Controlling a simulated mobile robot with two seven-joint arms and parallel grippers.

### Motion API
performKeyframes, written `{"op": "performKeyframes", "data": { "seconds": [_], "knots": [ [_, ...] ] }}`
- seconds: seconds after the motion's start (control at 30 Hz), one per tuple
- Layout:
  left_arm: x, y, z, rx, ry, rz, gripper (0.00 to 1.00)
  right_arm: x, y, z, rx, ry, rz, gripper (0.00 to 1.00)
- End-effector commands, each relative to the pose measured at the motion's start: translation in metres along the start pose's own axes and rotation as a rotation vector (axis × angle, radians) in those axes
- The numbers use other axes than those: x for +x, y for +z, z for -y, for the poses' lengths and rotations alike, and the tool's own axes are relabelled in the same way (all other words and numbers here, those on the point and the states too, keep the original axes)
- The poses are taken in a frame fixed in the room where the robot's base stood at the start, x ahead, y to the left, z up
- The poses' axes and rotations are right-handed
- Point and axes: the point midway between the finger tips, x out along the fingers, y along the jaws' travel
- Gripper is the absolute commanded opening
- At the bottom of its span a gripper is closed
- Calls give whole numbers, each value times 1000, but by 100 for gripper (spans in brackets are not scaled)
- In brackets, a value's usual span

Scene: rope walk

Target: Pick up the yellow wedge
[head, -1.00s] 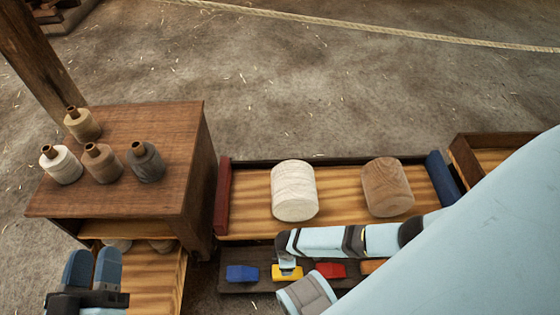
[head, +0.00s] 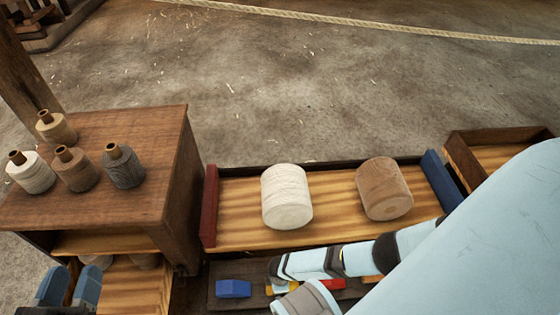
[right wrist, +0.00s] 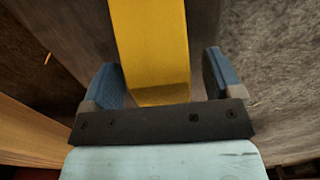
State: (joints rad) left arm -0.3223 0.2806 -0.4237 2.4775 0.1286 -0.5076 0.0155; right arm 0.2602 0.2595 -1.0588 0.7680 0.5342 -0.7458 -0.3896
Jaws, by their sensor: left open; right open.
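The yellow wedge (head: 269,289) lies in a dark tray at the bottom of the head view. Only a sliver of it shows there, as my right arm covers the rest. In the right wrist view the yellow wedge (right wrist: 150,45) is large and close. My right gripper (right wrist: 164,82) is open, with one blue finger on each side of the wedge's near end and gaps visible. Contact is not apparent. My left gripper (head: 69,287) is open and empty at the lower left, in front of the wooden stand.
A blue wedge (head: 233,288) and a partly hidden red wedge (head: 330,284) share the dark tray (head: 228,266). Behind it, a wooden tray holds a white roll (head: 287,197) and a brown roll (head: 384,188). Several spools stand on the wooden stand (head: 140,140) at left.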

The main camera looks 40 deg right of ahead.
Motion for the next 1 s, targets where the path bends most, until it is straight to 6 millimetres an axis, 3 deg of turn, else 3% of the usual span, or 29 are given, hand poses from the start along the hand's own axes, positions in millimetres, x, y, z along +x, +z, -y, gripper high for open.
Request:
{"op": "performKeyframes", "data": {
  "seconds": [0.2,0.47,0.77,1.0],
  "knots": [
    [0,-1,0,9,0,-5,43,1,0,0,1,0,0,85],
    [0,-1,0,9,0,-4,43,1,0,0,1,0,0,28],
    [0,-2,0,6,1,-3,43,-1,0,0,1,0,0,27],
    [-1,-13,-4,-48,10,20,43,-26,0,0,2,-1,-1,27]
  ]
}}
